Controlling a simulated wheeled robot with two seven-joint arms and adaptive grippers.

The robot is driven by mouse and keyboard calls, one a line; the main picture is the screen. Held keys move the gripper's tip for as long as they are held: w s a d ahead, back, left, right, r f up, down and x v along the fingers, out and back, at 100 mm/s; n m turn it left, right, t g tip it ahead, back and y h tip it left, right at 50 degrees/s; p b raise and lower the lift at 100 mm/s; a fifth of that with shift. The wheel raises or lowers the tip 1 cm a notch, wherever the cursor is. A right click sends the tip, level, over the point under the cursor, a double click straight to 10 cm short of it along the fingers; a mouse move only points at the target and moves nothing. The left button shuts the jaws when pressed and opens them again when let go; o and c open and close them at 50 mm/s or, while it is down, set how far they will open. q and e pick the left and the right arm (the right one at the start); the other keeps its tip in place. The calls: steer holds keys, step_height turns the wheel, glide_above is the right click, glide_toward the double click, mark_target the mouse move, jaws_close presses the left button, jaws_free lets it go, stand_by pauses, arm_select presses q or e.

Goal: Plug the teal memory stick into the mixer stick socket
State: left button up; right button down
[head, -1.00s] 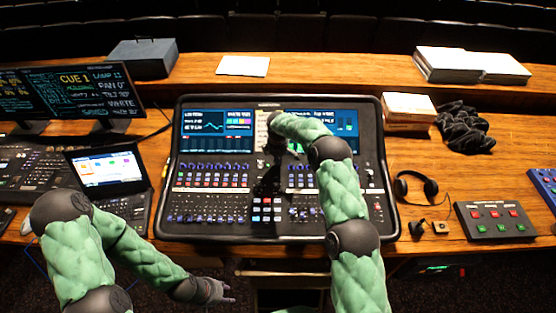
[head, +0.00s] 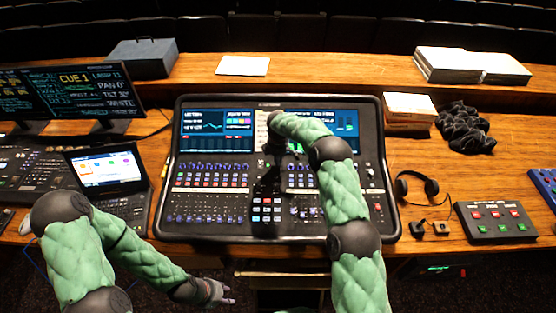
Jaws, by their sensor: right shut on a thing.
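The mixer (head: 215,228) is a large dark console with screens, faders and lit buttons in the middle of the desk. My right arm reaches over it from the front. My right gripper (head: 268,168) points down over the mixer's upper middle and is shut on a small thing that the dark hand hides. The teal memory stick cannot be made out anywhere else. The stick socket is also hidden or too small to tell. My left gripper (head: 222,293) hangs low before the desk's front edge, away from the mixer; its fingers are too small to judge.
A laptop (head: 105,168) and monitors (head: 98,92) stand left of the mixer. Headphones (head: 417,187), a button box (head: 495,222), a stack of books (head: 409,108) and black cloth (head: 463,130) lie to the right. A white paper (head: 242,66) lies on the back shelf.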

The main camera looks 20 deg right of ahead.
steer(key=shift+b, duration=0.3)
stand_by(0.7)
steer(key=shift+f+b, duration=0.55)
steer(key=shift+f, duration=0.1)
steer(key=c, duration=1.3)
jaws_free()
steer(key=r, duration=0.4)
steer(key=s+r, duration=0.1)
steer(key=r, duration=0.7)
steer(key=shift+s+a, duration=0.15)
steer(key=shift+r, duration=0.1)
